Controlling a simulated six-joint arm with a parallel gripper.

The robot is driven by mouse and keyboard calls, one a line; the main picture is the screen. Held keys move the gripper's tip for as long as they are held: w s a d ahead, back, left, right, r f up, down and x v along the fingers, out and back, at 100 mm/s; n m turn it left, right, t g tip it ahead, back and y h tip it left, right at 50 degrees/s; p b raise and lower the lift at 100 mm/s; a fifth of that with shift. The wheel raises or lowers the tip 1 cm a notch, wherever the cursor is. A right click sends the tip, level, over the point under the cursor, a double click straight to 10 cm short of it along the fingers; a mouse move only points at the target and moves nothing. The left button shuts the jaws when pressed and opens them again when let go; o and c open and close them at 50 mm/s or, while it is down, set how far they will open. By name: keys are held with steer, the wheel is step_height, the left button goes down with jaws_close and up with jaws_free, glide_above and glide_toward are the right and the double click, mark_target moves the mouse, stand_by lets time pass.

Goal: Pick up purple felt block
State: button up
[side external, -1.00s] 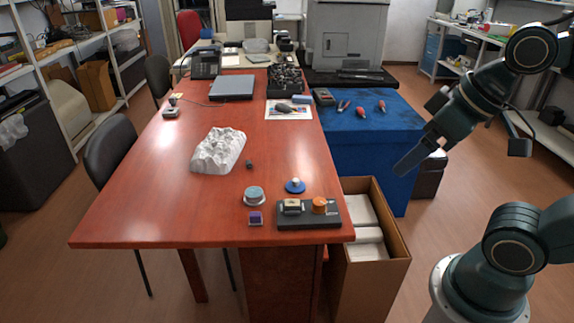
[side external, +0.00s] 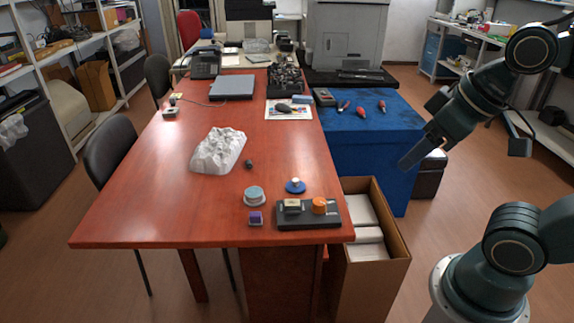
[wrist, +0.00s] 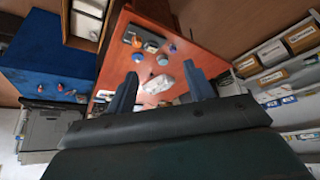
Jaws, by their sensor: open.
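My gripper (side external: 408,162) is raised to the right of the table, in front of the blue-covered stand and well away from the block. In the wrist view its two fingers (wrist: 160,72) are spread apart with nothing between them.
Next to the block are a round grey-blue puck (side external: 253,195), a blue disc with a knob (side external: 295,186) and a black tray (side external: 309,222) with an orange piece. A white crumpled lump (side external: 216,152) lies behind. An open cardboard box (side external: 395,250) stands right of the table.

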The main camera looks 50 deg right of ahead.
steer(key=m+g+y, duration=0.2)
steer(key=m+y, duration=0.1)
steer(key=m, duration=2.4)
glide_above(255, 214)
steer(key=s+d, duration=0.3)
steer(key=d, duration=0.1)
step_height(255, 214, down, 24)
steer(key=shift+s+x, duration=0.15)
steer(key=shift+x, duration=2)
steer(key=shift+s+x, duration=0.15)
steer(key=shift+x, duration=2)
steer(key=shift+a+f, duration=0.1)
steer(key=shift+a, duration=0.1)
steer(key=shift+s+x, duration=0.1)
steer(key=shift+x, duration=1.15)
steer(key=shift+s+x, duration=0.15)
steer(key=shift+x, duration=1.15)
